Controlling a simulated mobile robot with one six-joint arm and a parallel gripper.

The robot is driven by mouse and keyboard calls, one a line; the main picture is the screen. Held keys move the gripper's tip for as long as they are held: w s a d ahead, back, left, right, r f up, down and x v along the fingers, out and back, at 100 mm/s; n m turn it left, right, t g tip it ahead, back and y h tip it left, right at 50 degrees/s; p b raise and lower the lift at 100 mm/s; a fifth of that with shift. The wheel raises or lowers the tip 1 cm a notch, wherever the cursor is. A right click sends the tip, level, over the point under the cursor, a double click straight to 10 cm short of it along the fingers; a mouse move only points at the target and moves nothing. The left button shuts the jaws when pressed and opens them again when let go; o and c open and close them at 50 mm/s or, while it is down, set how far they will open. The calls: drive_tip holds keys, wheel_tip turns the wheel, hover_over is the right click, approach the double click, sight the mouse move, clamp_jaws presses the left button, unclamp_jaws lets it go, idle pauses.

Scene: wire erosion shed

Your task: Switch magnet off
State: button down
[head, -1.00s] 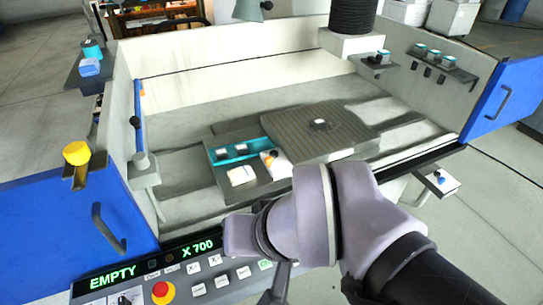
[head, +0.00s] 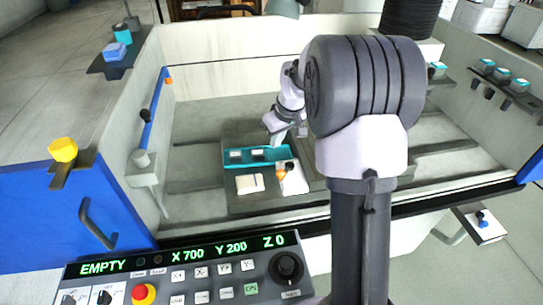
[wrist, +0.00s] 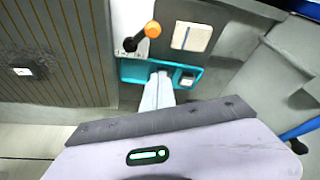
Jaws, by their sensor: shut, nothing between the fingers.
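A lever with an orange knob (wrist: 152,30) and a dark pivot sits on a white plate (wrist: 130,12) beside the ribbed chuck plate (wrist: 62,50). In the head view my gripper (head: 276,138) is at the tray's far edge. My arm hides most of the chuck plate there.
A pale block with a blue stripe (wrist: 192,36) lies beside the lever. A small block (wrist: 187,80) sits in the tray. The tank walls (head: 230,50) surround the work area. A control panel (head: 200,275) with a red button is in front.

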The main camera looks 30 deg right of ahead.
drive_tip(key=b, duration=0.4)
hover_over(286, 169)
drive_tip(key=w+a, duration=0.3)
drive_tip(key=a, duration=0.1)
wheel_tip(286, 169, down, 9)
drive_tip(key=shift+w+a+f, duration=0.1)
drive_tip(key=s, duration=0.1)
drive_tip(key=s+b, duration=0.1)
drive_tip(key=s, duration=0.1)
drive_tip(key=shift+d+f, duration=0.2)
drive_tip(key=shift+s, duration=0.35)
drive_tip(key=shift+r, duration=0.1)
drive_tip(key=shift+d, duration=0.15)
